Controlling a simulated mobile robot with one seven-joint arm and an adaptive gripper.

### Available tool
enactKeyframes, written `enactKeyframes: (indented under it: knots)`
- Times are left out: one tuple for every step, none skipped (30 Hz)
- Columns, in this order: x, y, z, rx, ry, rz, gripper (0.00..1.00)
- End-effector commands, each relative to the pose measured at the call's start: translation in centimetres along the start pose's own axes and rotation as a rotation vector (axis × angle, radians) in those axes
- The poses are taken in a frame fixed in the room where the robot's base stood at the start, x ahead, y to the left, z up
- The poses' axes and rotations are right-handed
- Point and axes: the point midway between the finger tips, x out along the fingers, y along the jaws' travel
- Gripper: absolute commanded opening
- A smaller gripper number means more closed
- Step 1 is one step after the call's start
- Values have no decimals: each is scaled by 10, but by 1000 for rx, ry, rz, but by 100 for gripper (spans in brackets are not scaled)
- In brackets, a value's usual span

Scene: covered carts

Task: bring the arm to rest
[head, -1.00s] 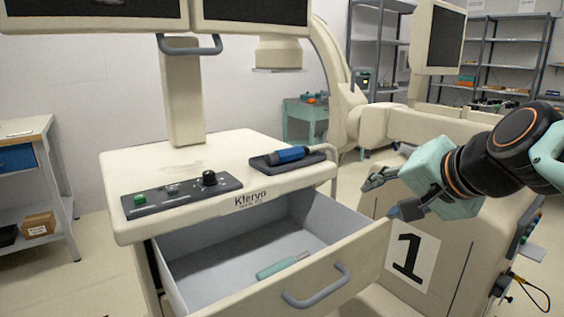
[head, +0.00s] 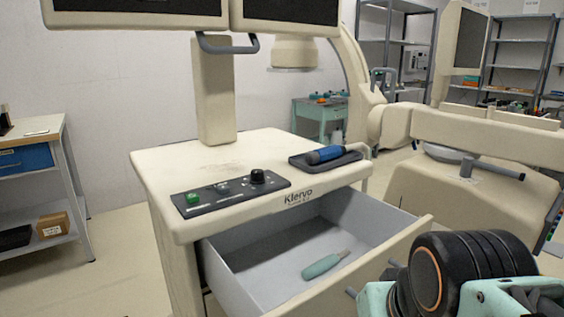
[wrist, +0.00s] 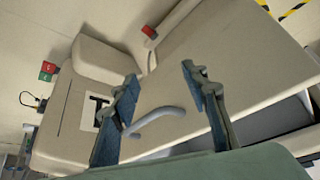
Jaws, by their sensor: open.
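My gripper (wrist: 160,76) is open and empty in the wrist view, with its two dark blue-grey fingers spread apart. A curved grey handle (wrist: 158,117) shows between and beyond the fingers; I see no grip on it. In the head view my arm is folded low at the bottom right, in front of the drawer's right end. Its black wrist joint with an orange ring hides most of the gripper there. The open drawer (head: 262,262) of the cart holds a teal-handled tool (head: 325,263). The gap between arm and drawer front cannot be judged.
The cart top (head: 190,155) carries a control panel (head: 230,192) and a blue-handled device in a dark tray (head: 300,164). Monitors (head: 290,12) hang above. Another beige machine (head: 480,140) stands at the right. A side table (head: 40,128) stands left, with clear floor between.

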Motion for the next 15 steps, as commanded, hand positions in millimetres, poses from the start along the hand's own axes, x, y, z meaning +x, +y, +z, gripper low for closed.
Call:
enactKeyframes:
  knots:
    - [-27,0,-14,0,-2,0,41]
    - [-34,0,-18,1,-2,0,41]
    - [-44,0,-23,1,-2,-1,41]
    - [-51,0,-27,1,-2,-1,41]
    - [-58,0,-31,1,-2,-1,41]
    - [-67,0,-36,1,-2,-1,41]
    - [-74,0,-40,1,-2,-1,41]
    - [-81,0,-43,2,-2,-1,41]
    - [-91,0,-48,2,-2,-1,41]
    - [-98,0,-52,2,-2,-1,41]
    - [-105,0,-56,2,-2,-1,41]
    - [-114,0,-61,2,-2,-1,41]
    - [-121,0,-65,2,-2,-1,41]
    - [-128,0,-69,2,-2,-1,41]
    - [-137,0,-74,2,-2,-1,41]
